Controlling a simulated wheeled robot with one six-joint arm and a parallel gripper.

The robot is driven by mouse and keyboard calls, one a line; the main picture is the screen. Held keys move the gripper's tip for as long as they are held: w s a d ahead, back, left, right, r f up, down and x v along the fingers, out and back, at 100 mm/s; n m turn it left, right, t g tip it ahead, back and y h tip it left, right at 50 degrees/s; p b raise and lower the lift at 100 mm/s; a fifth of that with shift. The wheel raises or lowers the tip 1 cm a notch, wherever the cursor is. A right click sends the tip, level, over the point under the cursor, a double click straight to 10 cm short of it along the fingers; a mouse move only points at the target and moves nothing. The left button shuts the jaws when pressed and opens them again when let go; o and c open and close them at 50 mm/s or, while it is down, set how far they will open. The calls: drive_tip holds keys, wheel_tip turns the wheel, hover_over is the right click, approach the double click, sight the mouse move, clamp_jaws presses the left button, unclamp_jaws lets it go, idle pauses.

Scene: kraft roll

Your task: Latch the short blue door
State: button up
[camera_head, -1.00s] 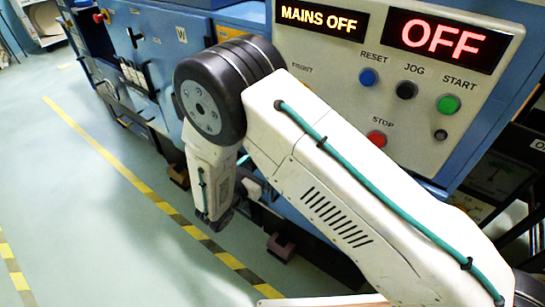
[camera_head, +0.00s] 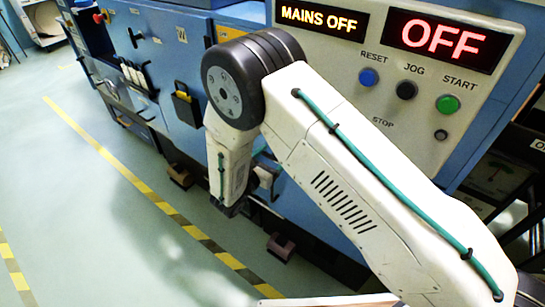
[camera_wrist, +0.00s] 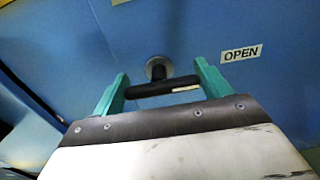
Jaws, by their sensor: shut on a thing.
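A blue panel (camera_wrist: 95,45) fills the wrist view, with an OPEN label (camera_wrist: 241,53) at the right. I take it for the short blue door, but its edges are not clear. A black T-shaped handle (camera_wrist: 165,88) stands out from a round metal base on this panel. Its bar lies nearly level in the wrist view. My gripper (camera_wrist: 162,75) has a green finger at each end of the bar and is shut on it. In the head view my gripper (camera_head: 229,208) is low against the machine front, and my arm hides the handle there.
The control panel shows MAINS OFF (camera_head: 318,17) and OFF (camera_head: 440,40) displays. A blue door with a yellow and black fitting (camera_head: 185,103) is left of my arm. Brown feet (camera_head: 281,247) stick out below the machine. Green floor with a yellow-black line (camera_head: 130,175) is clear.

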drive_tip(key=shift+n, duration=0.3)
drive_tip(key=n, duration=0.3)
drive_tip(key=shift+n, duration=0.4)
drive_tip(key=n, duration=0.4)
drive_tip(key=shift+w+a, duration=0.1)
drive_tip(key=shift+a, duration=0.05)
drive_tip(key=n, duration=0.5)
drive_tip(key=shift+f, duration=0.1)
drive_tip(key=shift+w+a+n, duration=0.1)
drive_tip(key=shift+n, duration=2.2)
drive_tip(key=shift+f, duration=0.1)
drive_tip(key=o, duration=1)
